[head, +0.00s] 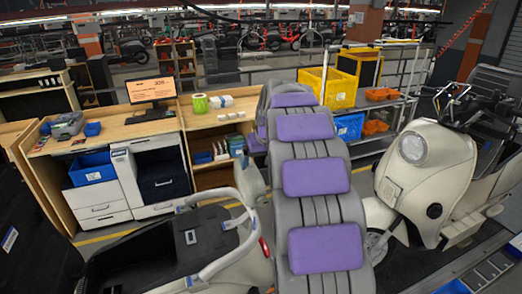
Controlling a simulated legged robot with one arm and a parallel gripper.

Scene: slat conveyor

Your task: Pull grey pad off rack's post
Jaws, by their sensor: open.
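I cannot make out the grey pad or the rack's post with certainty in the head view. A large grey ribbed form with purple panels fills the middle of the picture and hides what lies behind it. I cannot pick out my gripper or its fingertips. A shelved rack (402,72) with orange bins (380,94) stands at the back right, and no grey pad is clear on it.
A cream scooter (430,165) stands at right, close to the conveyor edge. A scooter body with a grey grab rail (212,262) is at lower left. Behind are a wooden workbench (112,133), a monitor (151,90), a yellow crate (326,87) and a blue bin (350,126).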

